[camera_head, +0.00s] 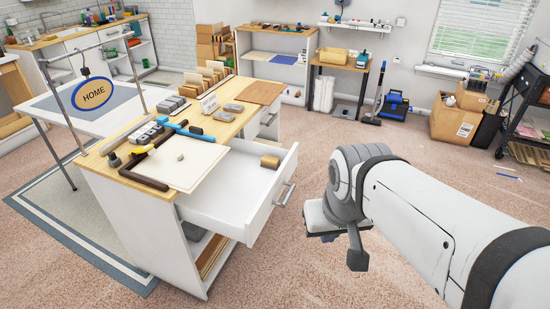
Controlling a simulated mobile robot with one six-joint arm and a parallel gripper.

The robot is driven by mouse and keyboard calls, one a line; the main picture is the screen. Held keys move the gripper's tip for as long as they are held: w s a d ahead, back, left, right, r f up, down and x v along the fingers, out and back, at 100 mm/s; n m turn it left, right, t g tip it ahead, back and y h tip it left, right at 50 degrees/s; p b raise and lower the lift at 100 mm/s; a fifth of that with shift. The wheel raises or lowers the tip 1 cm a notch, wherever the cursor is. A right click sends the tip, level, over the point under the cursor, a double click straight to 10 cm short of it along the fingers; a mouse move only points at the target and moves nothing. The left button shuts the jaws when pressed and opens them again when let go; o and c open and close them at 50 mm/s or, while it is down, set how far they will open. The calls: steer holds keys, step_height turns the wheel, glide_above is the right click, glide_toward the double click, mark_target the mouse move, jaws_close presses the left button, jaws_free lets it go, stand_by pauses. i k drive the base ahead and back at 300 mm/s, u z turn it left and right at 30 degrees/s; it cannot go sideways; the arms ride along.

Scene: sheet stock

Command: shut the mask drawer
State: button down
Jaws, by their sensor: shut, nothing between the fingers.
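A white drawer (232,194) stands open from the wooden-topped cabinet, pulled out to the right. Its front carries a metal bar handle (285,195). A small brown block (270,161) lies inside near the far corner, and the rest of the drawer floor that I see is bare. My gripper (340,248) is to the right of the drawer front, a little lower in the picture, and appears apart from the handle. Its fingers point down and are partly hidden by my wrist; it is shut and empty.
The cabinet top (232,122) holds a pale sheet (182,165), a dark L-shaped bar, blue and yellow tools and grey blocks. A hanging HOME sign (93,94) is at the left. Open carpet (345,130) lies beyond the drawer.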

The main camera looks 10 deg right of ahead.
mark_target(235, 201)
steer(key=u, duration=0.05)
steer(key=i, duration=1)
steer(key=z, duration=1.1)
steer(key=k, duration=0.55)
steer(key=u, duration=0.2)
steer(key=i, duration=0.5)
